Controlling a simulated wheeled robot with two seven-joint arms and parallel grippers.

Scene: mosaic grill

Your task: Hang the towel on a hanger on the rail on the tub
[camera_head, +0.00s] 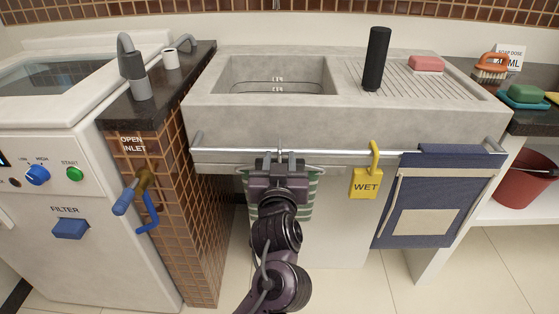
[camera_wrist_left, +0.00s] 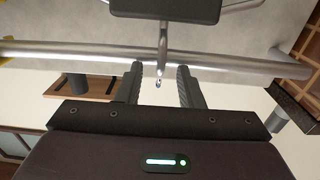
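A green-and-white striped towel (camera_head: 313,196) hangs below the rail, mostly hidden behind my left gripper and arm. The curved ends of a thin hanger (camera_head: 321,170) show on both sides of the gripper at the towel's top. The metal rail (camera_head: 345,153) runs along the front of the stone tub (camera_head: 400,115). My left gripper (camera_head: 279,158) is at the rail's left half. In the left wrist view its fingers (camera_wrist_left: 159,88) are apart, and a thin metal stem (camera_wrist_left: 163,38) crosses the rail in line with the gap. I cannot tell whether the hook bears on the rail. My right gripper is out of view.
A yellow WET tag (camera_head: 366,183) and a blue cloth with a beige pocket (camera_head: 420,190) hang on the rail to the right. A tiled pillar with a blue-handled valve (camera_head: 128,197) stands at left. A red bucket (camera_head: 523,183) is at right.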

